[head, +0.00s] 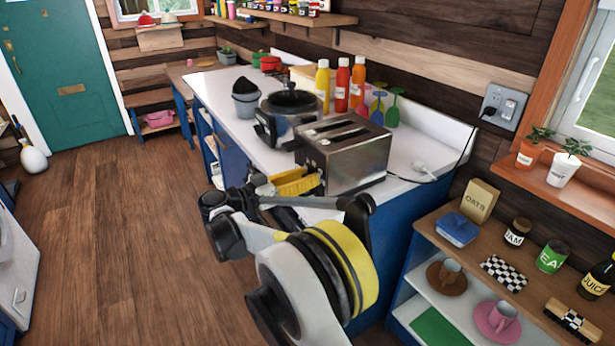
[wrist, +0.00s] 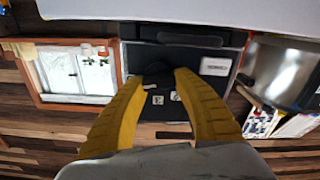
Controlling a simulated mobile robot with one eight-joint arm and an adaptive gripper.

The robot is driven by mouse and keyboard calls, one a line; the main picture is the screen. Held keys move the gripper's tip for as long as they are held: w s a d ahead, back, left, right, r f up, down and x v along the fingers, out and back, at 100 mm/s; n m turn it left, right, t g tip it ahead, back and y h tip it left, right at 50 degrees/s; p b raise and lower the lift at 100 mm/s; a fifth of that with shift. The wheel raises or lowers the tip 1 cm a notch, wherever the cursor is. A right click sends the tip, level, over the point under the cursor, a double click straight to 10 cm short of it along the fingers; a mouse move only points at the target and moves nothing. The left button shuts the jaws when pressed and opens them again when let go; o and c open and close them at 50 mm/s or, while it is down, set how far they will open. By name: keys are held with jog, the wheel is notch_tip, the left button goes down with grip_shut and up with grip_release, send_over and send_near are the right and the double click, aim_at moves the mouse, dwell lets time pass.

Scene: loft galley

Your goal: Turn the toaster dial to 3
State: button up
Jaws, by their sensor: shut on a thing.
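The steel toaster (head: 345,150) stands on the white counter with its two slots facing up. My gripper (head: 314,178) has its yellow fingers against the toaster's near left end, and they hide the dial in the head view. In the wrist view, my gripper (wrist: 160,78) is shut on a dark knob, the dial (wrist: 157,70), on the toaster's dark end panel (wrist: 205,90). Small white marks show on the panel between the fingers, too small to read surely. I cannot tell which number the dial points to.
A slow cooker (head: 288,115) stands behind the toaster. Sauce bottles (head: 342,88) and coloured upturned glasses (head: 393,108) stand beyond it. A cord runs from the counter to a wall socket (head: 502,105). A low shelf (head: 470,255) with cups and jars is at right.

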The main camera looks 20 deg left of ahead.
jog(key=n, duration=0.3)
jog(key=shift+n+p, duration=0.4)
jog(key=n, duration=0.3)
jog(key=shift+w+f+n, duration=0.1)
jog(key=shift+n, duration=0.3)
jog(key=n, duration=0.3)
jog(key=shift+a+f+p, duration=0.1)
jog(key=shift+p, duration=0.3)
jog(key=shift+f+n, duration=0.1)
jog(key=shift+n, duration=2)
jog(key=o, duration=1.2)
jog(key=shift+w, duration=0.1)
jog(key=shift+c, duration=0.2)
